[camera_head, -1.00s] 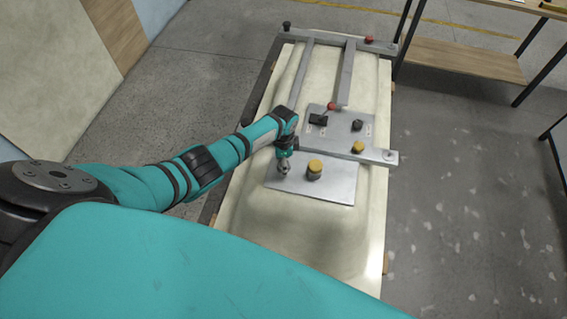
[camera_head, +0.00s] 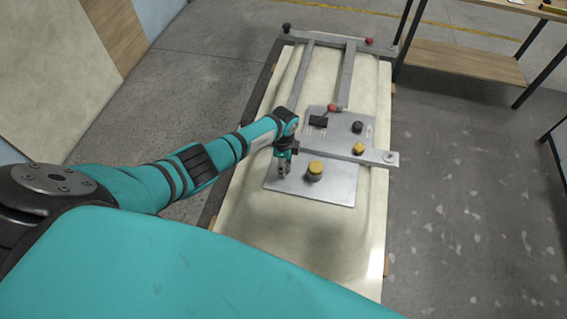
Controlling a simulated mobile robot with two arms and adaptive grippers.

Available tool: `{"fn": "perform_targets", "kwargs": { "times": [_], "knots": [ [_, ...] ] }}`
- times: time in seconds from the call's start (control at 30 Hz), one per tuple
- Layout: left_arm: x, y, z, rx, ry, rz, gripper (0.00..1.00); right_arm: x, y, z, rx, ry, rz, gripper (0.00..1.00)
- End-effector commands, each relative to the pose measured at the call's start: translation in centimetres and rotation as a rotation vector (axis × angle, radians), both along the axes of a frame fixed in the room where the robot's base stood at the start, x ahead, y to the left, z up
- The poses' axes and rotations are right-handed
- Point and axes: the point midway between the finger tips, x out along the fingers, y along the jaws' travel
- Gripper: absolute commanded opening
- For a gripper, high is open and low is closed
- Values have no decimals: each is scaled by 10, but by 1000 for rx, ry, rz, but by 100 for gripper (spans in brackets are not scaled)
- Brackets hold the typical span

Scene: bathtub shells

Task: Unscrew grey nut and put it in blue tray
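My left gripper (camera_head: 282,174) points down over the left part of the lower metal plate (camera_head: 335,193), close to its surface. It is small in the picture, so I cannot tell whether its fingers are open or shut. I cannot make out a grey nut; the gripper hides the spot under it. A yellow-topped round knob (camera_head: 315,171) stands on the plate just right of the gripper, apart from it. No blue tray shows in this view. My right gripper is not in view.
A cream bathtub shell (camera_head: 285,228) carries a metal frame (camera_head: 347,75). A panel (camera_head: 345,125) on it has a red-tipped lever (camera_head: 331,107), a black knob (camera_head: 357,126) and a smaller yellow knob (camera_head: 358,148). A wooden shelf (camera_head: 465,58) stands at the upper right.

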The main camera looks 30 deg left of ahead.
Motion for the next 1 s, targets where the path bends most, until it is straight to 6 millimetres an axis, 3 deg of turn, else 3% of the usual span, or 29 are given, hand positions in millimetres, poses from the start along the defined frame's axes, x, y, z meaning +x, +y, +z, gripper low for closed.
{"fn": "perform_targets", "kwargs": {
  "times": [0.4, 0.67, 1.0],
  "knots": [
    [1, -1, 3, -1, -2, 539, 0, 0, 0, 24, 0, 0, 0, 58],
    [1, -2, 0, -6, 0, 998, 0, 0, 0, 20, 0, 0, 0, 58],
    [4, -1, 2, -7, -9, 1105, 0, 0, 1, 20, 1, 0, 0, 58]
  ]
}}
